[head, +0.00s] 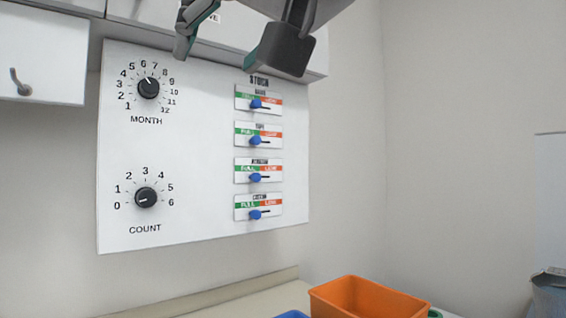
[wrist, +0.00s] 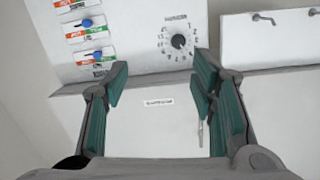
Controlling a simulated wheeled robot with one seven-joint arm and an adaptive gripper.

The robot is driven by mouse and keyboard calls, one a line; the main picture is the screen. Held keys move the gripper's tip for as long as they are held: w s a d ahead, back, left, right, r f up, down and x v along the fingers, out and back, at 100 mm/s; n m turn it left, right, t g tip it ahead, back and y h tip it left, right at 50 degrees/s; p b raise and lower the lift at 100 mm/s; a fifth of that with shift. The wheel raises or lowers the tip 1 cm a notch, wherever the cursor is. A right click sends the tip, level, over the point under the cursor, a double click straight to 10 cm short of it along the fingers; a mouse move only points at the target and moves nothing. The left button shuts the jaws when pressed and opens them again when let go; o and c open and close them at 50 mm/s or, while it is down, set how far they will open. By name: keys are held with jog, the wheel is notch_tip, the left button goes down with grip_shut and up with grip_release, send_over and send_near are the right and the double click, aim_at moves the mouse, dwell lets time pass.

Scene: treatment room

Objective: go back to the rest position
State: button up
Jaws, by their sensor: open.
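My gripper (head: 232,42) is at the top of the head view, in front of the cabinet fronts and the panel's upper edge. Its two fingers are spread wide with nothing between them. In the wrist view my gripper (wrist: 158,82) also shows open, with teal inner pads. A cabinet front (wrist: 150,130) with a small label lies beyond the fingers. I cannot tell from these views how far the fingertips are from it.
A white wall panel (head: 205,205) carries a MONTH dial (head: 149,88), a COUNT dial (head: 146,197) and several blue sliders. An orange bin (head: 365,300) stands below on the counter.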

jog(key=d+f+m+g+h+p, duration=0.3)
jog(key=d+f+h+p, duration=0.45)
jog(key=d+f, duration=0.55)
jog(key=s+d+f+m+g+h+p, duration=0.1)
jog(key=s+d+f+g+p, duration=0.5)
jog(key=s+d+f, duration=0.6)
notch_tip(320, 180, down, 2)
jog(key=s+h+p, duration=0.1)
jog(key=s+p, duration=0.1)
jog(key=shift+s+f+m+g+p, duration=0.2)
jog(key=shift+s+m+g+p, duration=0.1)
jog(key=shift+m+g, duration=0.1)
